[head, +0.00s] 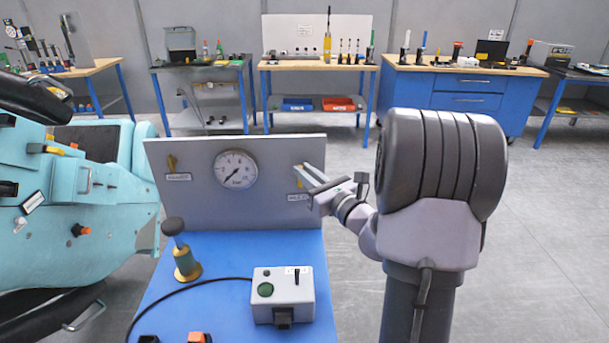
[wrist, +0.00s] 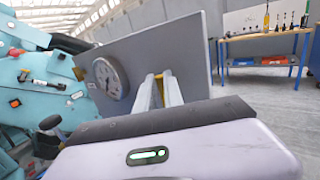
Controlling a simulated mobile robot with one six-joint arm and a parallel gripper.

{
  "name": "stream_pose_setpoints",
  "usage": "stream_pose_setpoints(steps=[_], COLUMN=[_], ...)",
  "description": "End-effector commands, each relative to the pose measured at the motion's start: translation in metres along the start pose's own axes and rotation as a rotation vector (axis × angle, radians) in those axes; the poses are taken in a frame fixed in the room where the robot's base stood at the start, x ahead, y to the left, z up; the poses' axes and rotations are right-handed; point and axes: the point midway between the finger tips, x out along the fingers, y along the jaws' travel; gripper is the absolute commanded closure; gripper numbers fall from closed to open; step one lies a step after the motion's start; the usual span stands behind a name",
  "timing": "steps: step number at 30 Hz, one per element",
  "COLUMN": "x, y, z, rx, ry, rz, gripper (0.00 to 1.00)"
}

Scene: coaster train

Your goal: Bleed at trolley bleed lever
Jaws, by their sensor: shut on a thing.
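The trolley is blue-topped (head: 225,300) with an upright grey panel (head: 215,200) at its back. A pressure gauge (head: 235,170) with a white dial is on the panel; it also shows in the wrist view (wrist: 111,78). A small yellow lever (head: 298,169) is at the panel's right side, above a label (head: 298,197) too small to read surely. My gripper (head: 312,172) reaches the panel there, its fingers shut on this yellow lever, which also shows between the fingertips in the wrist view (wrist: 159,76). The fingers hide part of the lever.
A grey box with a green button (head: 283,294) and a black-knobbed brass plunger (head: 184,252) stand on the trolley, with a black cable. A teal coaster car (head: 85,215) is close on the left. Workbenches (head: 320,64) line the back wall. The floor at right is clear.

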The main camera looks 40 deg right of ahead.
Motion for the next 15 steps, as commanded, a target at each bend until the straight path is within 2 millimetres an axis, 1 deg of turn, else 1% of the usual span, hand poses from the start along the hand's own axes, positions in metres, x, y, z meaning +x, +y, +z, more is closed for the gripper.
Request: stream_pose_setpoints(steps=[1,2,3,11,14,15], x=[0.0,0.0,0.0,0.0,-0.006,-0.011], y=[0.0,0.0,0.0,0.0,-0.001,-0.001], z=[0.0,0.0,0.0,0.0,0.0,0.0], rx=[0.001,0.001,0.001,0.0,0.0,0.001], ry=[0.001,0.001,0.001,0.001,0.002,0.003], rz=[-0.001,-0.001,-0.001,-0.001,-0.001,-0.003], gripper=[1.0,0.82,0.79,0.79,0.79,0.79])
